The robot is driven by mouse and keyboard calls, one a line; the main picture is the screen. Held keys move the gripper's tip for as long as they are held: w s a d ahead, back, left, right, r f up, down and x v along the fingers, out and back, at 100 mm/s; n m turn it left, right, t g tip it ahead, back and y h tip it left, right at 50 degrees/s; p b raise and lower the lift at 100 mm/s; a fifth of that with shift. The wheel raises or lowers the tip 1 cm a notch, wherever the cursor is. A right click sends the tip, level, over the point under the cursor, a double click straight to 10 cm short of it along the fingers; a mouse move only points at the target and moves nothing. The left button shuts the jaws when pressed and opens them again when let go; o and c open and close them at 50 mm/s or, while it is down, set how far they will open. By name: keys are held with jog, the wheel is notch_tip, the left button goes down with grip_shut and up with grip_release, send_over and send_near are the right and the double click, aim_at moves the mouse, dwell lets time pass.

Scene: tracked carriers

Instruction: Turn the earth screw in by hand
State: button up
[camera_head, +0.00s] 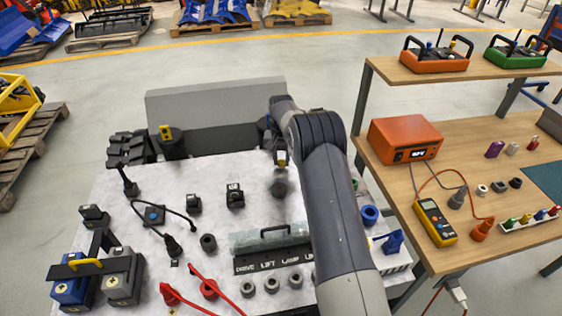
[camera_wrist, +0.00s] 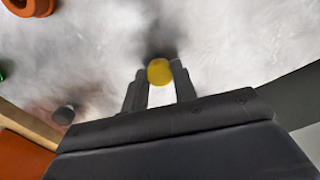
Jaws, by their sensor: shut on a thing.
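My gripper (camera_head: 281,160) points down over the pale worktop, below the bent wrist of my arm. In the wrist view its two dark fingers (camera_wrist: 159,82) are closed on a small round yellow knob, which looks like the head of the earth screw (camera_wrist: 159,71). A speck of yellow shows between the fingers in the head view too. A dark round fitting (camera_head: 279,188) is on the worktop just below the gripper; a gap seems to show, but I cannot tell whether the screw touches anything. The screw's thread is hidden.
A grey block (camera_head: 215,105) stands behind. A wooden bench at right carries an orange box (camera_head: 404,138) and a yellow meter (camera_head: 436,222).

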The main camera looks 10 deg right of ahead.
jog(key=m, duration=0.4)
jog(key=shift+r, duration=0.1)
jog(key=m, duration=0.3)
jog(key=shift+m, duration=0.4)
jog(key=shift+w, duration=0.1)
jog(key=o, duration=0.8)
